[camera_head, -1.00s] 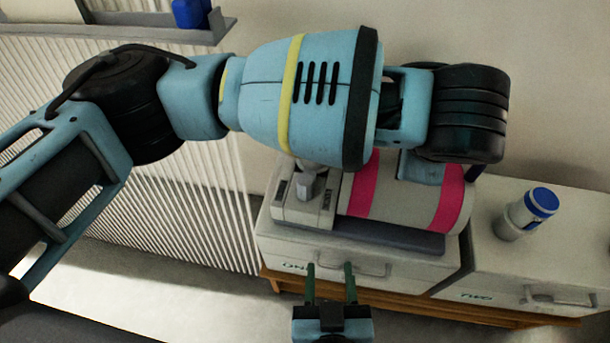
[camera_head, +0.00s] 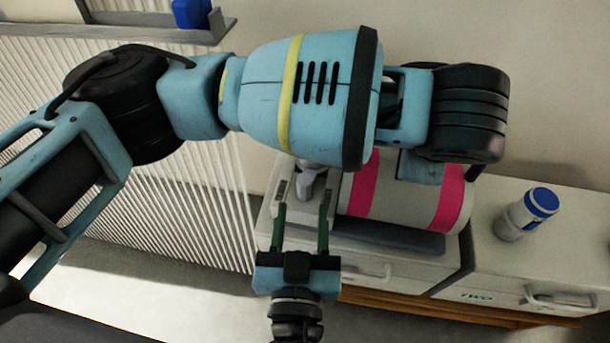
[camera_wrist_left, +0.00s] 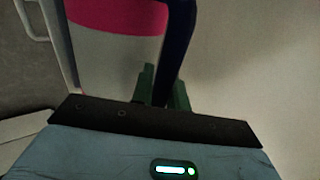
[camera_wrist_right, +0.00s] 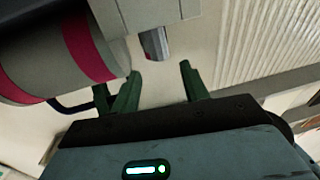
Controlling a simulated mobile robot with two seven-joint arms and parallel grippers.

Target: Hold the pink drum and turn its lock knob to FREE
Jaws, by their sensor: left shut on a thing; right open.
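The drum (camera_head: 400,200), pale grey with pink bands, lies on its side in a grey stand on a cabinet; my left arm covers part of it. The grey lock knob (camera_head: 308,183) sticks out at the drum's left; its small labels are unreadable. In the left wrist view my left gripper (camera_wrist_left: 164,82) is shut on a dark blue bar (camera_wrist_left: 176,45) beside the drum. My right gripper (camera_head: 303,207) is open and empty, its fingertips just short of the knob. In the right wrist view the knob (camera_wrist_right: 155,42) stands beyond and between the open fingers (camera_wrist_right: 158,78).
The drum stands on a white drawer cabinet (camera_head: 365,270). A second cabinet (camera_head: 490,270), marked TWO, is at the right with a white, blue-capped bottle (camera_head: 527,213) on top. A ribbed white panel (camera_head: 190,205) is at the left. A shelf (camera_head: 150,32) holds a blue object (camera_head: 190,13).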

